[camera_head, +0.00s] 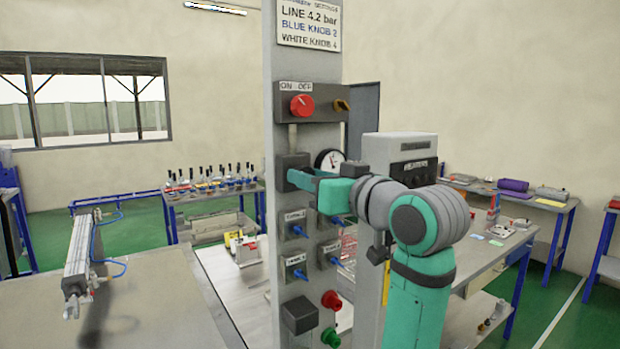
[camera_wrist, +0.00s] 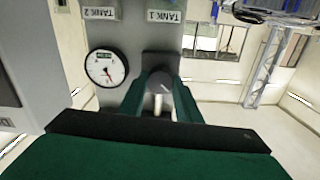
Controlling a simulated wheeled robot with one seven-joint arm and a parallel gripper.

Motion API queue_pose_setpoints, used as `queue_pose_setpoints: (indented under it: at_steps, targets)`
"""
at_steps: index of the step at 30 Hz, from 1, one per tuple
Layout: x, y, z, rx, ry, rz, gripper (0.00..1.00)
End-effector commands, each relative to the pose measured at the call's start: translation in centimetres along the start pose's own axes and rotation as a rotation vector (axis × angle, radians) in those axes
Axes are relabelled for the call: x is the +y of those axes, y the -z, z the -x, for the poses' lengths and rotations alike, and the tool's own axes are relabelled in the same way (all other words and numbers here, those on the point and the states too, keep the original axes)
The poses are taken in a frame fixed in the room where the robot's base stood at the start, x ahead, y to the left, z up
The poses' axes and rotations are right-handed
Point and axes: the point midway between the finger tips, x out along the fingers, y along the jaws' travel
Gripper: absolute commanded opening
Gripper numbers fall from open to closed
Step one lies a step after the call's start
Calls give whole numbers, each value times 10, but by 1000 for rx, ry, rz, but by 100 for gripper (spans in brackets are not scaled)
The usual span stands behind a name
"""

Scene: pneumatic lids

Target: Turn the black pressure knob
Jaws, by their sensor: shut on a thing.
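The black pressure knob (camera_wrist: 160,80) shows in the wrist view as a round dark knob with a pale mark, on a dark block of the grey panel (camera_wrist: 142,22). My gripper (camera_wrist: 158,92) is shut on it, with one green finger on each side. In the head view my gripper (camera_head: 300,180) reaches in from the right to the dark block (camera_head: 287,166) on the upright panel (camera_head: 270,240). The knob itself is hidden there behind my fingers. A round white gauge (camera_head: 329,160) sits just above my gripper. It also shows in the wrist view (camera_wrist: 106,68), left of the knob.
A red knob (camera_head: 302,105) under an ON/OFF label sits higher on the panel. A sign (camera_head: 309,24) is at the top. Blue-handled valves (camera_head: 296,230) and red (camera_head: 331,300) and green (camera_head: 331,337) buttons are below.

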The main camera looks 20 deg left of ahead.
Motion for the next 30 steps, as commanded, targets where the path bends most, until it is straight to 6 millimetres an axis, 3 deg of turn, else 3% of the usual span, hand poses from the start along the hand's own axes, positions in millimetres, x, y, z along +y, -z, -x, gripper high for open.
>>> queue_pose_setpoints:
  at_steps: [5, 6, 8, 20, 30]
  targets:
    - [1, -3, -2, -9, 0, -2, 8]
    - [1, -3, -2, -9, 0, -2, 38]
    - [1, -3, -2, -8, 0, -1, 49]
    - [0, -1, 5, -2, 0, 1, 49]
    - [1, -1, 64, -1, -3, 2, 49]
